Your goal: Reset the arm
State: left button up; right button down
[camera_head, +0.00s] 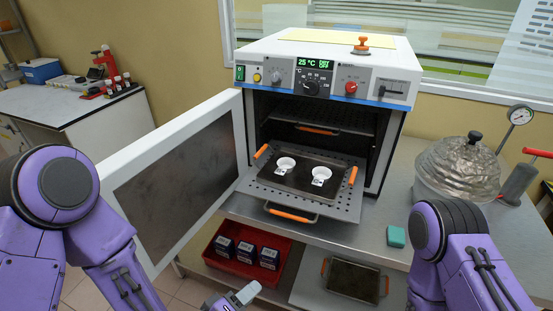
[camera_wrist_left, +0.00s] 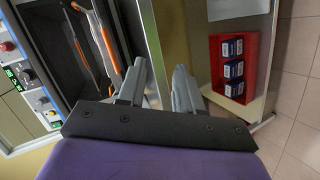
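My left gripper (camera_head: 245,293) shows at the bottom edge of the head view, low in front of the oven, with only its tip end in the picture. In the left wrist view its two fingers (camera_wrist_left: 158,82) stand apart with nothing between them. My right arm enters at the right of the head view, but its gripper is out of the picture. The oven (camera_head: 325,68) stands with its door (camera_head: 172,185) swung open to the left. A tray (camera_head: 297,179) with orange handles sits on the pulled-out rack, bearing two white cups (camera_head: 285,164) (camera_head: 321,175).
A red bin (camera_head: 225,272) with blue-and-white boxes sits on the lower shelf; it also shows in the left wrist view (camera_wrist_left: 251,42). Another tray (camera_head: 352,279) lies right of it. A teal block (camera_head: 396,236) and a metal domed vessel (camera_head: 458,168) stand on the bench at right.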

pick_arm(q)
jog(key=s+a+f+m+g+y+b, duration=0.1)
jog(key=s+a+f+g+y, duration=0.45)
jog(key=a+f, duration=0.8)
jog(key=s+a+f+g+y, duration=0.1)
jog(key=s+a+f+y, duration=0.1)
jog(key=s+a, duration=0.3)
jog(key=s+a+f+g+y+b, duration=0.1)
jog(key=s+a+f+y, duration=0.2)
jog(key=s, duration=0.4)
jog(key=shift+a+f, duration=0.65)
jog(key=shift+a, duration=0.3)
pick_arm(e)
jog(key=shift+s+f, duration=0.25)
jog(key=shift+f, duration=0.75)
pick_arm(q)
jog(key=shift+y, duration=0.25)
